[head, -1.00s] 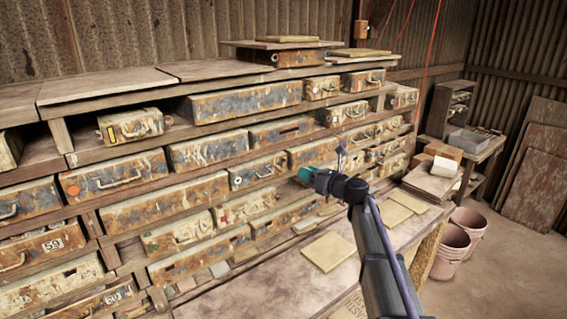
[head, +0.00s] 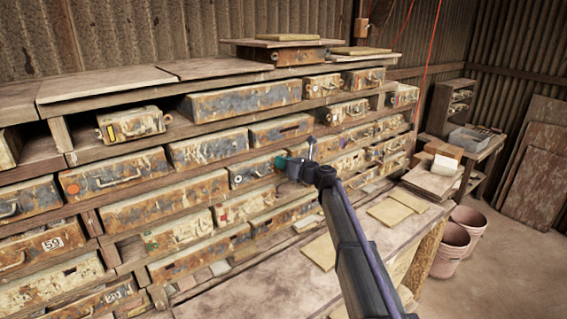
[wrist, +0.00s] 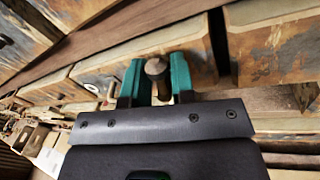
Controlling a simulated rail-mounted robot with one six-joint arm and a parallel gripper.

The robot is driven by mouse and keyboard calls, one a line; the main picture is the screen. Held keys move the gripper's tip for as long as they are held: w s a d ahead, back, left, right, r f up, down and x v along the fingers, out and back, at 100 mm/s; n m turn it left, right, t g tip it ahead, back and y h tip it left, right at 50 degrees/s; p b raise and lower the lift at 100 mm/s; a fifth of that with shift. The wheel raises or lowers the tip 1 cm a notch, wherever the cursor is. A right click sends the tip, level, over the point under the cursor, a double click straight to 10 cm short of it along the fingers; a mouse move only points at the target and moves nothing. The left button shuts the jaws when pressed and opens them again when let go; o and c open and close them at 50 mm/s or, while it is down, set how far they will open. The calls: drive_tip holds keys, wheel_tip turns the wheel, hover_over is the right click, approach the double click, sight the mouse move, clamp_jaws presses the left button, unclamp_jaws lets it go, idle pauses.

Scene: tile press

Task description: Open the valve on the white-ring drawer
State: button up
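The white-ring drawer (head: 250,172) is a worn, rust-stained box front in the middle of the rack, with a white ring (head: 238,180) at its left end. My gripper (head: 282,161) is at its right end in the head view and hides that part. In the wrist view, my gripper's teal fingers (wrist: 158,80) stand on both sides of a round brownish knob (wrist: 156,69), in front of a drawer face (wrist: 110,65). The fingers look apart, with slim gaps beside the knob; I cannot tell whether either touches it.
Other drawers, such as an orange-dot one (head: 115,175), surround it closely. Wooden shelf boards run between rows. Below is a workbench (head: 270,285) with flat tiles (head: 390,211). Pink buckets (head: 452,243) stand on the floor at right.

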clamp_jaws()
drive_tip(key=shift+s+a+r+n+p, duration=0.15)
drive_tip(key=shift+n+p, duration=0.15)
drive_tip(key=shift+n, duration=0.25)
drive_tip(key=shift+s+a+r+n+p, duration=0.1)
drive_tip(key=shift+n+p, duration=0.2)
drive_tip(key=shift+n, duration=0.25)
drive_tip(key=shift+f+n+h, duration=0.2)
drive_tip(key=shift+n+h, duration=0.1)
drive_tip(key=shift+n, duration=0.3)
drive_tip(key=shift+o, duration=1.2)
unclamp_jaws()
drive_tip(key=shift+a, duration=0.1)
drive_tip(key=v, duration=1.1)
drive_tip(key=shift+p, duration=0.35)
drive_tip(key=shift+w+r, duration=0.1)
